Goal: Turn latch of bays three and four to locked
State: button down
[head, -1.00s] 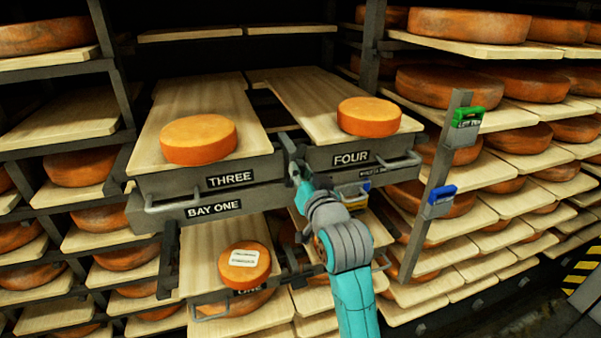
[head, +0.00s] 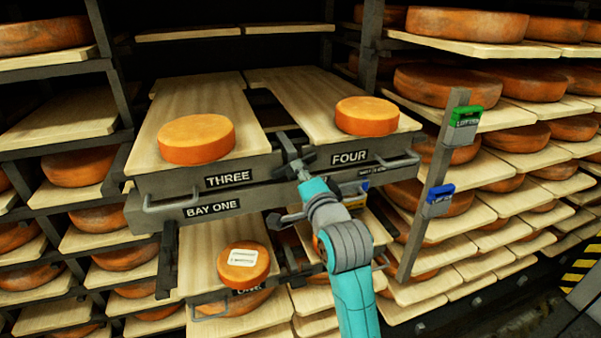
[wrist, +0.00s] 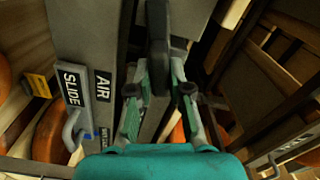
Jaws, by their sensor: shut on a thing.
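The dark latch (head: 286,145) sits at the gap between the drawer boards marked THREE (head: 228,179) and FOUR (head: 350,157), above the BAY ONE rail (head: 212,208). My gripper (head: 297,166) is at the latch, in front of that gap. In the wrist view the dark latch handle (wrist: 158,50) rises between the green-and-grey fingers of my gripper (wrist: 158,92), which is shut on it. The fingers partly hide the latch, and I cannot tell its exact angle.
Orange cheese wheels sit on board three (head: 196,139) and board four (head: 366,116). A labelled wheel (head: 243,263) lies on a lower board. A post with a green tag (head: 466,116) and a blue tag (head: 440,200) stands at right. Full cheese racks flank both sides.

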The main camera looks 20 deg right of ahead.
jog(key=shift+f+m, duration=0.15)
jog(key=shift+m, duration=1.55)
jog(key=c, duration=1.1)
grip_release()
jog(key=s, duration=1.2)
